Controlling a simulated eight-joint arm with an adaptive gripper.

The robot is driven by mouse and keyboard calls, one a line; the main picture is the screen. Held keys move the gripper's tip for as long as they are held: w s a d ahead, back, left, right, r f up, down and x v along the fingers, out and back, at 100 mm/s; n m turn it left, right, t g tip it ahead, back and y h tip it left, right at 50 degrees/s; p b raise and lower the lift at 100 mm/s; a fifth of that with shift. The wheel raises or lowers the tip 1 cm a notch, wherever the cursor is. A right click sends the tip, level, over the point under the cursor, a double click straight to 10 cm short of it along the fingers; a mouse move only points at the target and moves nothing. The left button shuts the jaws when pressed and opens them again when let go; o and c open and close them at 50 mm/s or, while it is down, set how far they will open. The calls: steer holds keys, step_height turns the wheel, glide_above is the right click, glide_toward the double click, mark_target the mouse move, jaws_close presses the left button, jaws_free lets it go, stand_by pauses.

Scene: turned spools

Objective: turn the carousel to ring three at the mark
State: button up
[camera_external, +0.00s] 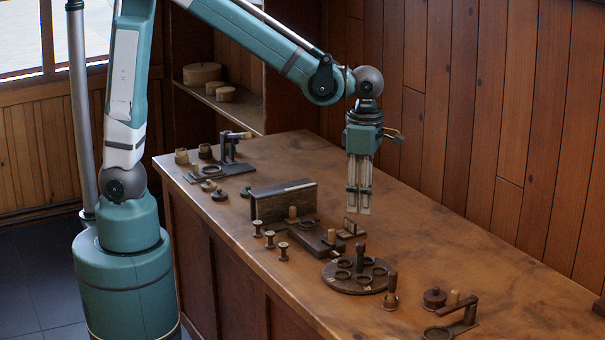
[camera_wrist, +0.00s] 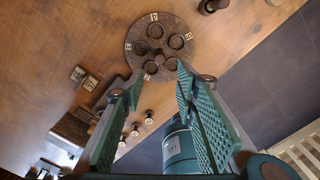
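The carousel (camera_external: 345,287) is a round dark wooden disc on the bench, with several raised rings and a central post. In the wrist view the carousel (camera_wrist: 163,22) shows pale number tags along its rim. One at the top looks like a 4; the others are too small to read surely. A dark upright peg (camera_external: 390,288) stands beside the disc at its right; I cannot tell which feature is the mark. My gripper (camera_external: 358,213) hangs pointing down above the bench, behind the carousel and clear of it. Its fingers (camera_wrist: 160,84) are apart with nothing between them.
Small number tiles (camera_external: 350,226) stand behind the carousel. A wooden block with a ring (camera_external: 308,240) and an upright board (camera_external: 284,202) lie left, with several small spools (camera_external: 270,239) in front. A lidded pot (camera_external: 434,298) and a clamp stand (camera_external: 466,309) are right. The back right bench is clear.

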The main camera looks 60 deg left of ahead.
mark_target(361, 244)
step_height(361, 244, down, 3)
steer(key=m+p, duration=0.7)
steer(key=m, duration=2)
steer(key=shift+w+d, duration=0.1)
steer(key=shift+w, duration=0.05)
steer(key=m, duration=0.2)
steer(key=m+p, duration=0.1)
steer(key=m, duration=0.1)
steer(key=shift+f, duration=0.3)
steer(key=m, duration=0.3)
steer(key=m+p, duration=0.1)
steer(key=shift+f, duration=0.25)
steer(key=shift+m, duration=0.3)
steer(key=shift+f, duration=0.2)
steer(key=shift+f, duration=3.75)
